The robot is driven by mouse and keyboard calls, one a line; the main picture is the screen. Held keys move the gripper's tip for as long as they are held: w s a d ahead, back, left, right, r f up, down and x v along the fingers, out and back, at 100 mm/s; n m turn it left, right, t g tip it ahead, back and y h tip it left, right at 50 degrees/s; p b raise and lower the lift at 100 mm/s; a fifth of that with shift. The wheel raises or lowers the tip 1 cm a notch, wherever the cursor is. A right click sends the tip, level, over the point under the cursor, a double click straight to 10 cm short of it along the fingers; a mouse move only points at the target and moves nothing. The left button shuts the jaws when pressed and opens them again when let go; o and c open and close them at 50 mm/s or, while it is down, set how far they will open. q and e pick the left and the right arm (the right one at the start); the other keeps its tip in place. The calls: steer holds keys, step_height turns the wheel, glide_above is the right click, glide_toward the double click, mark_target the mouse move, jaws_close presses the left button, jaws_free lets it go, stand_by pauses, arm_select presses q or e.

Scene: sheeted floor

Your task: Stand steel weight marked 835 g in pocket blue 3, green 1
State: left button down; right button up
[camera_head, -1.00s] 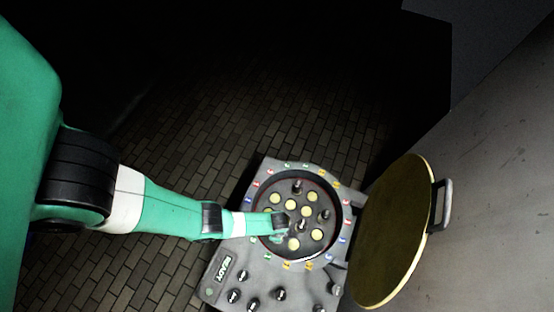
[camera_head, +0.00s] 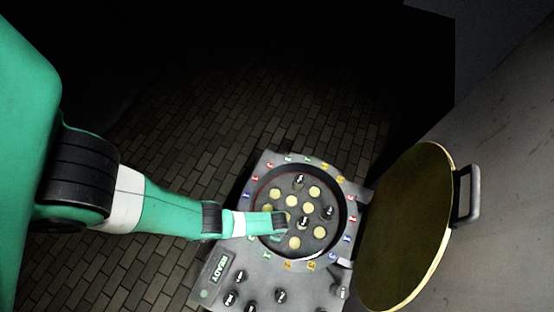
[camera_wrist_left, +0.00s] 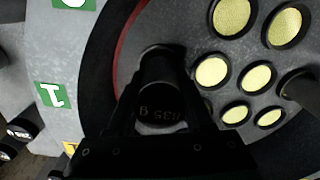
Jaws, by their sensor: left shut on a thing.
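My left gripper (camera_head: 284,224) is over the left part of a round well (camera_head: 345,215) in a grey case. In the left wrist view its jaws (camera_wrist_left: 165,110) are shut on a dark cylindrical weight (camera_wrist_left: 160,75), whose marking reads 835 g upside down. The weight is over the well's floor near the wall; I cannot tell whether its base touches anything. The floor has round pockets with yellow bottoms (camera_wrist_left: 212,71). Other dark weights (camera_head: 299,180) stand in the well. Coloured number labels ring the rim, including a green 1 (camera_wrist_left: 51,95). My right gripper is not in view.
A round lid (camera_head: 405,235) with a handle (camera_head: 467,194) stands open at the right of the case. Several loose weights (camera_head: 281,296) stand on the front deck beside a READY sign (camera_head: 216,266). Brick paving (camera_head: 190,160) lies left and behind.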

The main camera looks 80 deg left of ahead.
arm_select(q)
steer(key=shift+f+b, duration=0.65)
stand_by(0.6)
steer(key=shift+c, duration=1.1)
jaws_free()
step_height(320, 180, up, 12)
steer(key=p, duration=1.1)
steer(key=shift+f+p, duration=0.1)
steer(key=shift+p, duration=0.3)
steer(key=shift+f, duration=0.1)
